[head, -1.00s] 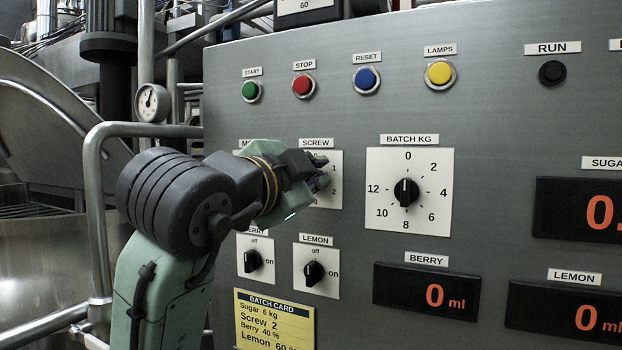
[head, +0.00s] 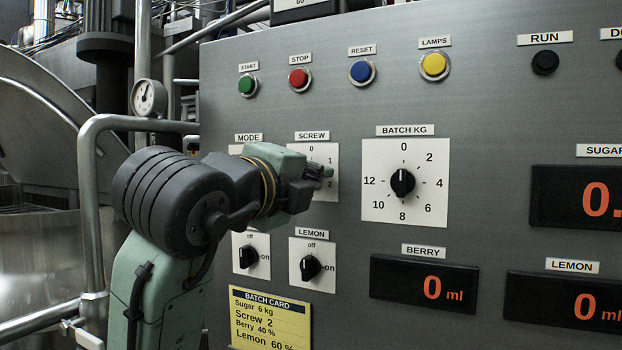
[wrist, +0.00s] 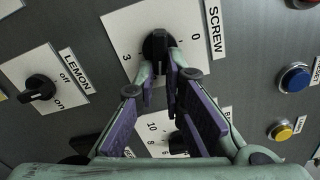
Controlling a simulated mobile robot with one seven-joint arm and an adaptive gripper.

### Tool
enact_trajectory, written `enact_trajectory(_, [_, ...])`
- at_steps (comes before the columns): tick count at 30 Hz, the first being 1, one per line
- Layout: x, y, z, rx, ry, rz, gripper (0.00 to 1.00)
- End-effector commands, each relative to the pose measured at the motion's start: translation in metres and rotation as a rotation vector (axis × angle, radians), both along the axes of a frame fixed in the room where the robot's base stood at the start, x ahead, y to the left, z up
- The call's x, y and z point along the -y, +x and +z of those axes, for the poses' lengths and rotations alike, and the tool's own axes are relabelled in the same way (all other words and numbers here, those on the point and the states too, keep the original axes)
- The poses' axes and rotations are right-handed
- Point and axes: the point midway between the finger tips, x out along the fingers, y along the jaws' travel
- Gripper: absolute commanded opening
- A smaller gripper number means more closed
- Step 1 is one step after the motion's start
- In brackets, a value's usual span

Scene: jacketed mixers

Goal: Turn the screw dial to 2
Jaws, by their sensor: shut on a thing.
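The screw dial is a black knob (wrist: 158,45) on a white plate (wrist: 118,30) under the SCREW label (head: 312,135). In the wrist view the plate shows 0 on the right and 3 on the left; in the head view 0, 1 and 2 show. My gripper (wrist: 160,70) is shut on the knob, one finger on each side; it also shows at the dial in the head view (head: 322,172). The fingers and gripper hide part of the dial, and I cannot tell which number its pointer faces. The yellow batch card (head: 270,318) reads Screw 2.
The BATCH KG dial (head: 402,182) is right of the screw dial. The LEMON knob (head: 311,267) and BERRY knob (head: 248,257) are below. Green (head: 248,85), red (head: 299,79), blue (head: 362,72) and yellow (head: 434,65) buttons line the top. A metal pipe rail (head: 92,200) stands left of my arm.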

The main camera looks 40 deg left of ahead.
Motion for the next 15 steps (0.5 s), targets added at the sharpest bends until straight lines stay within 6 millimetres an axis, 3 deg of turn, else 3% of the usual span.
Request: enact_trajectory(15, [-0.0014,-0.0004,-0.0045,-0.051,0.205,0.0,0.0])
